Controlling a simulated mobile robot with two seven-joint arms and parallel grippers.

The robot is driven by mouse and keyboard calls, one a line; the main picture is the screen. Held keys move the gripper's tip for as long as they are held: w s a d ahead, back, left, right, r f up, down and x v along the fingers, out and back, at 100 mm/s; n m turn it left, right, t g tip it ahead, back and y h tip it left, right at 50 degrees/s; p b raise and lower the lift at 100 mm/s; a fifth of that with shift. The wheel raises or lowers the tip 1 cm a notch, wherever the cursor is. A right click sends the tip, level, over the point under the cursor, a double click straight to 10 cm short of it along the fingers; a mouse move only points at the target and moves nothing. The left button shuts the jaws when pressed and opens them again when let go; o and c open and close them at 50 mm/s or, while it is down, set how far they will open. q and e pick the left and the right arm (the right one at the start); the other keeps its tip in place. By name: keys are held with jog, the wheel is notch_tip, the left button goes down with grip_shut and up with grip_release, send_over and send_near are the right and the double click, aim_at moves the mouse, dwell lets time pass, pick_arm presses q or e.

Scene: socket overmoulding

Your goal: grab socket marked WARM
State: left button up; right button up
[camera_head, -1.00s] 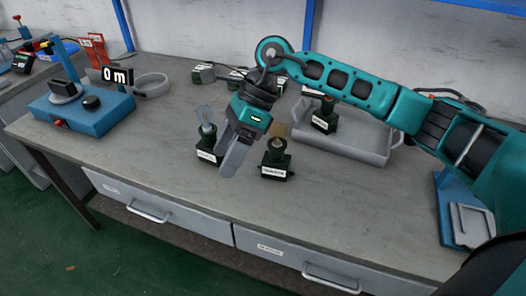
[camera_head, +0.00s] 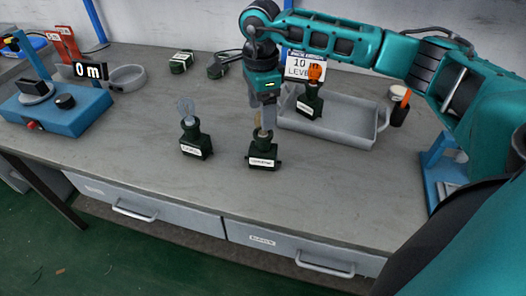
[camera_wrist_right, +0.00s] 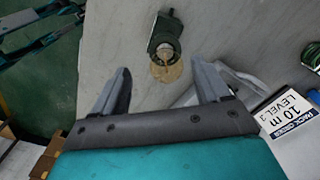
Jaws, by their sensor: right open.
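Three dark green sockets with white labels show in the head view; the label print is too small to read. One socket (camera_head: 263,158) stands at the table's middle, with a yellowish bulb largely hidden by my right gripper (camera_head: 266,122). A second socket (camera_head: 196,146) with a clear bulb stands to its left. A third socket (camera_head: 309,104) with an orange bulb stands at the tray. In the right wrist view, my right gripper (camera_wrist_right: 163,72) is open and empty, its fingers spread around the bulb end of one socket (camera_wrist_right: 164,32). My left gripper is not in view.
A grey tray (camera_head: 345,138) lies at the right with a "10 m LEVEL" sign (camera_head: 300,66) behind it. A blue device (camera_head: 55,112) reading "0 m" stands at the left. Other green parts (camera_head: 181,61) lie at the back. The table's front is clear.

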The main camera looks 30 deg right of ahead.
send_over(263, 149)
jog(key=w, duration=0.2)
jog(key=f, duration=0.5)
jog(key=shift+s+d, duration=0.2)
jog(key=shift+d, duration=0.05)
jog(key=shift+c, duration=0.3)
grip_shut()
